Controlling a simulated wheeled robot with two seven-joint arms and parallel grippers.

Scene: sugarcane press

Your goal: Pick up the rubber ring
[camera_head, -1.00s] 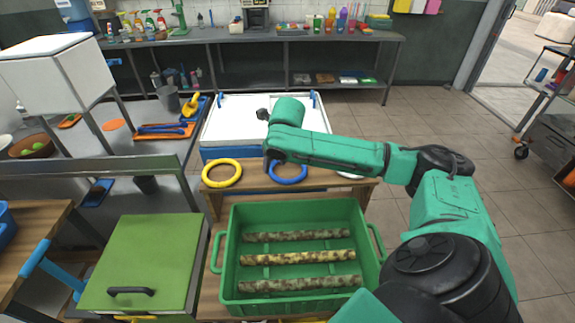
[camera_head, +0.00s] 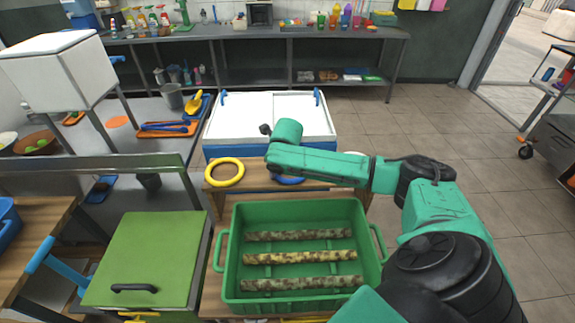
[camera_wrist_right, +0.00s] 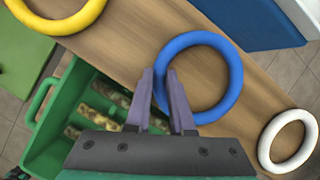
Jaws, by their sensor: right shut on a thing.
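The blue ring (camera_wrist_right: 232,75) lies on a narrow wooden board (camera_wrist_right: 135,45); in the head view (camera_head: 290,181) my right arm covers most of it. My right gripper (camera_wrist_right: 162,98) is around the ring's left rim in the wrist view, one finger on each side, shut on it. A yellow ring (camera_head: 225,172) lies on the board to the left; part of it shows in the wrist view (camera_wrist_right: 60,24). A white ring (camera_wrist_right: 287,141) lies on the other end of the board. My left gripper is not in view.
A green crate (camera_head: 229,255) with several mottled cane pieces stands in front of the board. A green-lidded box (camera_head: 150,250) is to its left. A white-topped blue chest (camera_head: 270,115) is behind.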

